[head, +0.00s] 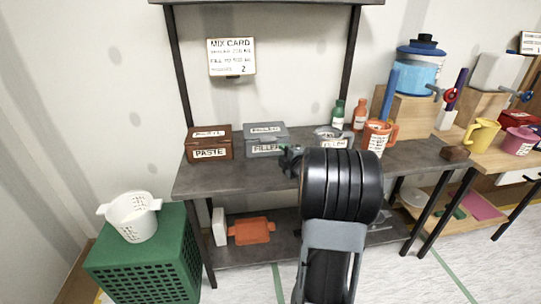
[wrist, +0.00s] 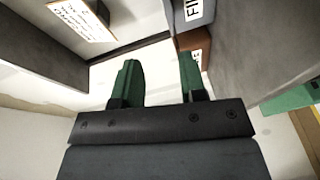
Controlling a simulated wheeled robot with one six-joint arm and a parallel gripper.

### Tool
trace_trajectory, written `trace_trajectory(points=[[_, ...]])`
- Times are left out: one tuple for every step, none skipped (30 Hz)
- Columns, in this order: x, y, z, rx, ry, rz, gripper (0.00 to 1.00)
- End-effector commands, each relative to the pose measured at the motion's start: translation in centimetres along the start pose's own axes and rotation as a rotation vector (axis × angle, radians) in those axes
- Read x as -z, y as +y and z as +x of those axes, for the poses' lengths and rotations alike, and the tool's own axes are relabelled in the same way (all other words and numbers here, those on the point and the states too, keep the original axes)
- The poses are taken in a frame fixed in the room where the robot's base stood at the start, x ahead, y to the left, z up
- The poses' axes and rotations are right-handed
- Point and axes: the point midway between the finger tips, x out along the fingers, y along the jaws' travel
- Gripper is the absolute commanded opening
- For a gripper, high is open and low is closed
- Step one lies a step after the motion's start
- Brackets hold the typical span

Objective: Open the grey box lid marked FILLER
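The grey box marked FILLER (head: 266,148) stands on the dark worktop, right of the brown PASTE box. Its grey lid (head: 265,130) looks shut, with a white label on top. Part of the grey box (wrist: 190,14) shows at the top of the wrist view, with its label cut off. My gripper (head: 290,160) has green fingers and is just right of and in front of the box, apart from it as far as I can tell. In the wrist view my gripper (wrist: 160,80) is open, with nothing between its fingers.
The brown PASTE box (head: 209,144) is close on the left. A metal pot (head: 333,138) with a label, an orange jug (head: 377,136) and small green (head: 338,113) and orange bottles (head: 360,114) stand to the right. The MIX CARD (head: 231,57) hangs on the wall behind.

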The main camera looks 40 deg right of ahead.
Motion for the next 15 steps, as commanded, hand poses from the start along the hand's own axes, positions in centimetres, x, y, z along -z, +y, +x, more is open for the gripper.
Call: trace_trajectory(points=[[-1.1, -1.4, 0.0, -0.021, 0.023, -0.033, 0.38], [-1.5, -1.7, 0.0, -0.035, 0.038, -0.053, 0.38], [-1.9, -2.1, -0.1, -0.050, 0.056, -0.075, 0.38], [-2.1, -2.2, -0.1, -0.062, 0.068, -0.090, 0.38], [-2.3, -2.4, -0.2, -0.070, 0.078, -0.102, 0.38], [-2.5, -2.6, -0.1, -0.078, 0.089, -0.113, 0.38], [-2.5, -2.6, 0.0, -0.085, 0.095, -0.121, 0.38], [-2.5, -2.6, 0.2, -0.089, 0.100, -0.126, 0.38], [-2.6, -2.6, 0.5, -0.093, 0.105, -0.131, 0.38], [-2.5, -2.6, 0.8, -0.094, 0.107, -0.133, 0.38], [-2.5, -2.6, 1.2, -0.096, 0.109, -0.134, 0.38], [-2.4, -2.5, 1.8, -0.096, 0.111, -0.135, 0.38], [-2.2, -2.5, 2.4, -0.096, 0.112, -0.135, 0.38], [-2.2, -2.4, 2.9, -0.096, 0.111, -0.135, 0.38], [-2.1, -2.3, 3.7, -0.096, 0.111, -0.134, 0.38]])
